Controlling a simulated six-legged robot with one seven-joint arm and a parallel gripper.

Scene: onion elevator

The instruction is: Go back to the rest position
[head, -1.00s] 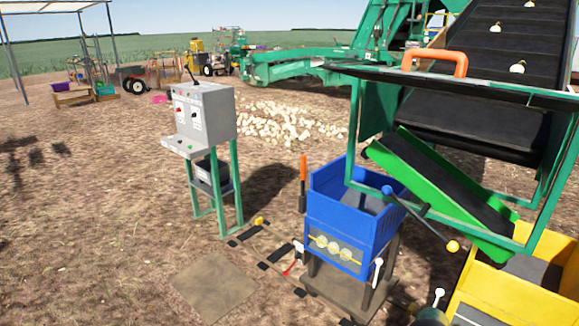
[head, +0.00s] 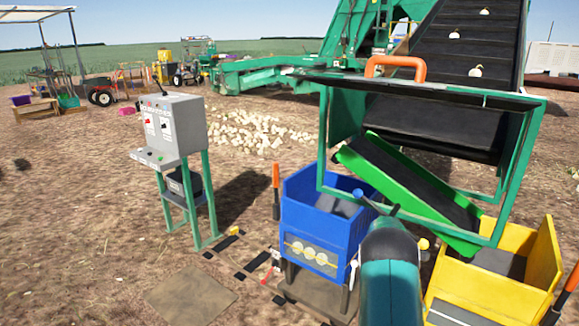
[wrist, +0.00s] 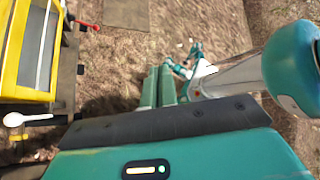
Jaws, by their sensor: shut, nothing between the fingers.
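My gripper (wrist: 160,68) shows in the middle of the wrist view, beyond its dark mounting plate. Its two teal fingers lie side by side, shut and empty, above bare ground. In the head view my teal arm (head: 390,270) rises from the bottom edge, in front of the blue crate's right side and the green chute. The gripper itself is not visible in the head view.
A blue crate (head: 305,225) and yellow crate (head: 480,288) stand by the green chute (head: 400,185). A control box (head: 172,125) is left. The wrist view shows a yellow crate (wrist: 12,50) and a white-knobbed lever (wrist: 14,119) near the gripper.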

